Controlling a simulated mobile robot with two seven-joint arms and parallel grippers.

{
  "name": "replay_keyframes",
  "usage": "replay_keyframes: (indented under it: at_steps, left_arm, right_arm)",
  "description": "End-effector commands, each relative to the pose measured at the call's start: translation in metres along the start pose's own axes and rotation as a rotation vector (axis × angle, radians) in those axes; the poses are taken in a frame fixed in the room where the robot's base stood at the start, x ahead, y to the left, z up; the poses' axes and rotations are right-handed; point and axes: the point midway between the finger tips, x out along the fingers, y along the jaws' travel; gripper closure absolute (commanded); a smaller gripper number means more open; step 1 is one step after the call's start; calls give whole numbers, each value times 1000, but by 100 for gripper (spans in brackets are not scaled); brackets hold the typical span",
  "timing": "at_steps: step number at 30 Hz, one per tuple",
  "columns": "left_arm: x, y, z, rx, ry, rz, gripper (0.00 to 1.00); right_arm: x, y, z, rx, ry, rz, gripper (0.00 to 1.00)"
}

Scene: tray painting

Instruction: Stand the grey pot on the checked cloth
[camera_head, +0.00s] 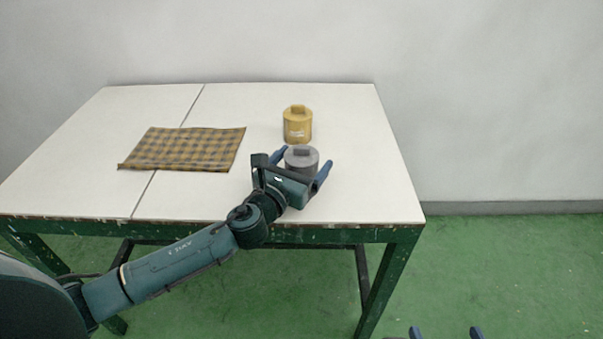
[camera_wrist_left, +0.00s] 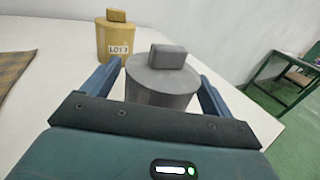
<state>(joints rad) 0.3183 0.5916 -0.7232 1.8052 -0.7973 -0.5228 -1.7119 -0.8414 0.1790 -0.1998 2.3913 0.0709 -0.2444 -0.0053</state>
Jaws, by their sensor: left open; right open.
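The grey pot (camera_head: 301,157), with a block-shaped knob on its lid, stands upright near the table's front right. My left gripper (camera_head: 305,158) is open, with one blue finger on each side of the pot. In the left wrist view the grey pot (camera_wrist_left: 163,80) sits between the fingers, with gaps visible on both sides; its lower part is hidden behind the gripper body. The checked cloth (camera_head: 185,149), yellow-brown and dark, lies flat on the left of the table, with nothing on it. My right gripper (camera_head: 446,332) is open and empty at the bottom edge of the head view.
A yellow pot (camera_head: 297,127) with a white label stands just behind the grey pot. The white table (camera_head: 360,130) is clear between the cloth and the pots and to the right. Its right edge is near the pots.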

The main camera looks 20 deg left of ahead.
Motion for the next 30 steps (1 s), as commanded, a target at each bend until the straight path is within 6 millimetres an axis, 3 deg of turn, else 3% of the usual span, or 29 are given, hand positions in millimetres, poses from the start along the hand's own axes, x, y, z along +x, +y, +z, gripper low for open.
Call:
replay_keyframes:
  at_steps: [2, 23, 30]
  left_arm:
    - [0, 0, 0, 0, 0, 0, 16]
    - [-1, 0, 0, 0, 0, 0, 73]
    - [0, 0, 4, 1, -4, 0, 74]
  right_arm:
    - [0, 0, 0, 0, -1, 1, 18]
    - [-1, 0, 1, 1, -5, 0, 18]
    - [-1, 0, 0, 2, -5, -1, 18]
